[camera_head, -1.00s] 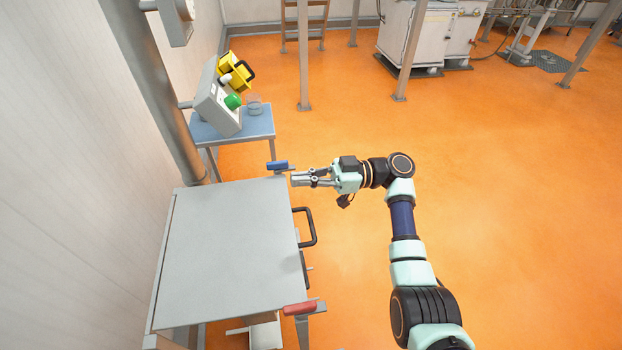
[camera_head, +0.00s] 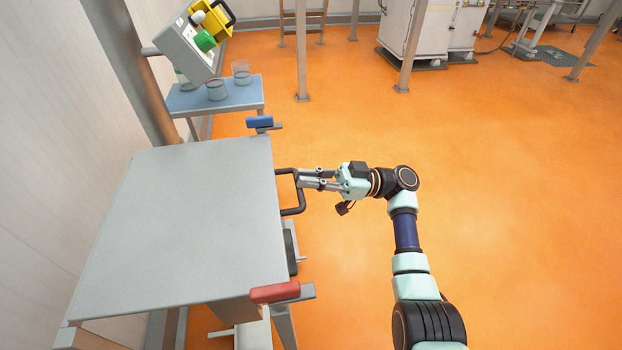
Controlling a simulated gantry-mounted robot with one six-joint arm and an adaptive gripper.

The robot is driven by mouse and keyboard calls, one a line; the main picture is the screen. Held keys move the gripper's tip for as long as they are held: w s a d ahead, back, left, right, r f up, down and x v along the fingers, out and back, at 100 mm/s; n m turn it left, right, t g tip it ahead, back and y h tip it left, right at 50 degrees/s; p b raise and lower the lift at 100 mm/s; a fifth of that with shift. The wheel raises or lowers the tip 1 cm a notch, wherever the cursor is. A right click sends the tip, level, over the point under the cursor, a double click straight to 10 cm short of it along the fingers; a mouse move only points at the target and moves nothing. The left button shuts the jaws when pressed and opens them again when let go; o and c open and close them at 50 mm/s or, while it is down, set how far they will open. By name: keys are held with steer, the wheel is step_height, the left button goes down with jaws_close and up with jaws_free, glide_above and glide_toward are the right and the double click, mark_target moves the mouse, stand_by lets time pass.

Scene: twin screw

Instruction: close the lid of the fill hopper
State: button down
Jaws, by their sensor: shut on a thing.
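The hopper's lid (camera_head: 185,215) is a flat grey plate that lies over the hopper, whose inside is hidden. A black loop handle (camera_head: 301,195) sticks out from the lid's right edge. My gripper (camera_head: 303,179) comes from the right and is shut on the far part of this handle. A blue-gripped latch (camera_head: 260,122) sits at the far right corner of the hopper. A red-gripped latch (camera_head: 275,292) sits at the near right corner.
A blue side table (camera_head: 215,102) with clear beakers (camera_head: 216,90) stands beyond the hopper. A grey control box (camera_head: 188,50) with a green button hangs above it. A wall and a grey post (camera_head: 140,80) border the left.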

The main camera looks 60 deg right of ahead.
steer(key=shift+f, duration=0.95)
step_height(320, 180, up, 5)
steer(key=p, duration=0.2)
steer(key=f+b+v, duration=0.1)
steer(key=v, duration=0.9)
steer(key=shift+f, duration=0.2)
